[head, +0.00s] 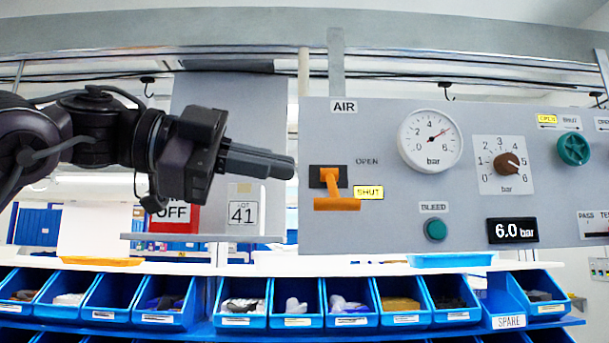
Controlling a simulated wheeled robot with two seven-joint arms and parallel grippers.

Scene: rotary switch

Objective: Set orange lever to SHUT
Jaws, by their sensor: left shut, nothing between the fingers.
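The orange lever (337,203) sits under the AIR label (344,106) on the grey panel (400,222). Its stem comes out of a dark slot plate, and its crossbar hangs low, level with the yellow SHUT label (369,193). The plain OPEN label (367,161) is higher, beside the slot. My left gripper (292,168) comes in from the left, shut and empty. Its fingertips point right and end just left of the lever and slightly above its crossbar, apart from it in the picture. My right gripper is not in view.
A pressure gauge (430,141), a brown-knobbed dial (508,163), a green knob (573,148), a green BLEED button (436,230) and a 6.0 bar display (512,231) are on the panel. Blue bins (297,322) line up below. Room below the lever is clear.

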